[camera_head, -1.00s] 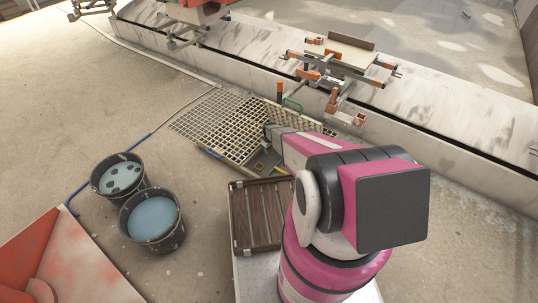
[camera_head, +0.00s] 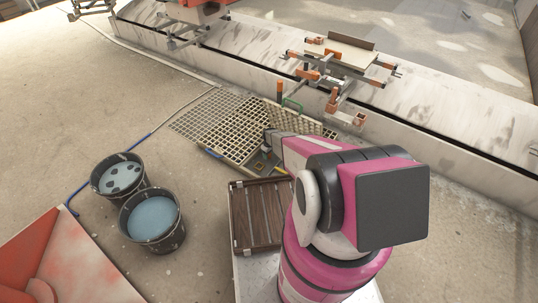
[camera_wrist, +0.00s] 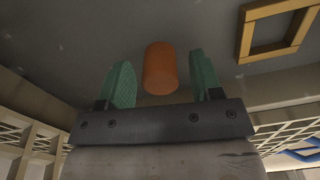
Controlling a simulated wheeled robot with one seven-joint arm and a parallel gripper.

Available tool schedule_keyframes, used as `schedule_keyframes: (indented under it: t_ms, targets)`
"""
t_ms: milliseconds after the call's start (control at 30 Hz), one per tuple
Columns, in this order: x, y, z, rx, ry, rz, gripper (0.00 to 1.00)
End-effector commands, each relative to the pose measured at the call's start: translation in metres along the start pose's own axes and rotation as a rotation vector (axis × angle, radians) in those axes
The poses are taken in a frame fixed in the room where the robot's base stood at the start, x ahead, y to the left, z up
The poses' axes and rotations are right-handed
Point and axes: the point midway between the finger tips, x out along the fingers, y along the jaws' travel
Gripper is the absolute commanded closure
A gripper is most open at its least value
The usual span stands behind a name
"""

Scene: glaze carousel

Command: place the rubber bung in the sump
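An orange cylinder, which looks like the rubber bung (camera_wrist: 160,68), shows in the wrist view between the two green fingertips of my gripper (camera_wrist: 163,80). A gap shows on each side of it, so the gripper is open around or above it; I cannot tell its exact depth. Beneath is a flat grey floor (camera_wrist: 190,28) with pale walls at the sides. A square wood-coloured frame (camera_wrist: 245,43) lies at the upper right; I cannot tell whether it marks the sump. In the head view my gripper (camera_head: 267,148) reaches down into the grey tray (camera_head: 240,166), its fingertips too small to make out.
Pale gratings (camera_head: 235,128) lie beside and behind the tray. A slatted wooden crate (camera_head: 234,225) stands in front. Two dark buckets, one with bluish liquid (camera_head: 152,217) and one with dark spots on its liquid (camera_head: 120,177), stand at left. A stone ledge (camera_head: 440,115) runs behind.

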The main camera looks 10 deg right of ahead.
Motion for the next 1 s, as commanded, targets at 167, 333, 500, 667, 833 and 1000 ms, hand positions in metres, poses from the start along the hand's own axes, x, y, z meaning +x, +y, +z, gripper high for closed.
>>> schedule_keyframes:
  t_ms: [167,333,500,667,833,1000]
  targets:
    - [-0.001,0.0,0.0,0.0,0.0,0.0,0.41]
    - [-0.01,-0.001,0.001,0.0,0.0,0.0,0.41]
    - [-0.033,-0.001,0.001,0.0,0.001,0.001,0.41]
    - [-0.064,-0.001,0.002,0.0,0.001,0.001,0.41]
    - [-0.098,-0.001,0.002,0.0,0.001,0.001,0.41]
    - [-0.121,-0.001,0.001,0.001,0.001,0.001,0.41]
